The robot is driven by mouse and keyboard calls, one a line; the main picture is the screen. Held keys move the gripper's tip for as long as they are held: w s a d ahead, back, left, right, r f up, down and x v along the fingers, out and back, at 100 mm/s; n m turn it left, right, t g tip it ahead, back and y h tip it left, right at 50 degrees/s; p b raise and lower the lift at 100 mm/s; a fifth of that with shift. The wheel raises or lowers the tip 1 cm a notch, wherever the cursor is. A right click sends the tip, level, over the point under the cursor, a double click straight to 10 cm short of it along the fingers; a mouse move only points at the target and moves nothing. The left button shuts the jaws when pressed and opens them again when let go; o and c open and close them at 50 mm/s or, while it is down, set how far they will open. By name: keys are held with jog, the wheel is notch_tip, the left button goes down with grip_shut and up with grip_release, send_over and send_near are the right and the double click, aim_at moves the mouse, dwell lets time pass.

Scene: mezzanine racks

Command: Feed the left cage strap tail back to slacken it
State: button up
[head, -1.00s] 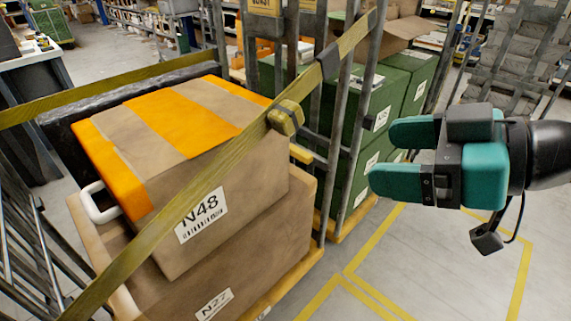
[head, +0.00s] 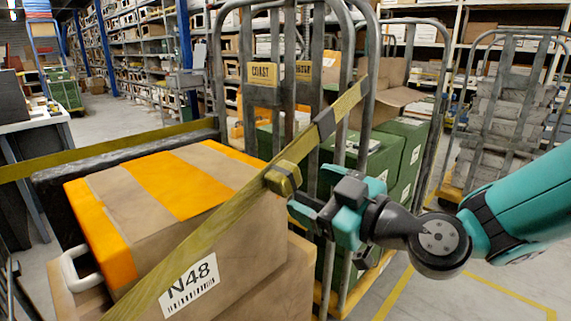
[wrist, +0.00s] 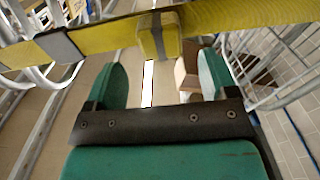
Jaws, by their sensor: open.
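An olive-yellow strap (head: 215,228) runs diagonally across the front of the left cage, over the boxes. A chunky yellow buckle (head: 283,178) sits on it near the cage's right upright. Beyond the buckle the strap goes up and right through a dark band (head: 326,124) to an end by the cage frame. I cannot tell for certain which stretch is the loose tail. My gripper (head: 300,205) is open and empty, just right of and slightly below the buckle. In the wrist view the strap (wrist: 105,38) crosses ahead of my open fingers (wrist: 162,78), with the buckle (wrist: 158,36) between them, apparently beyond their tips.
The N48 carton (head: 238,245) with orange stripes fills the left cage, a white handle (head: 78,272) at its left. Cage uprights (head: 363,125) stand close behind my gripper. Green boxes (head: 408,150) are in the cage behind. Clear floor lies at the lower right.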

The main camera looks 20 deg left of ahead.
aim_at(301, 147)
jog(key=p+x, duration=0.2)
jog(key=x, duration=0.4)
jog(key=shift+w+a, duration=0.15)
jog(key=shift+a, duration=0.15)
jog(key=c, duration=1.3)
jog(key=w+b, duration=0.1)
jog(key=w, duration=0.1)
jog(key=w+d+r+b, duration=0.1)
jog(key=w, duration=0.1)
jog(key=w+d+r+b, duration=0.1)
jog(key=w, duration=0.1)
jog(key=shift+d+r, duration=0.2)
jog(key=shift+d, duration=0.05)
jog(key=shift+w+d+r, duration=0.1)
jog(key=shift+w+r, duration=0.15)
jog(key=shift+r, duration=0.05)
jog(key=o, duration=1.3)
jog(key=shift+w, duration=0.1)
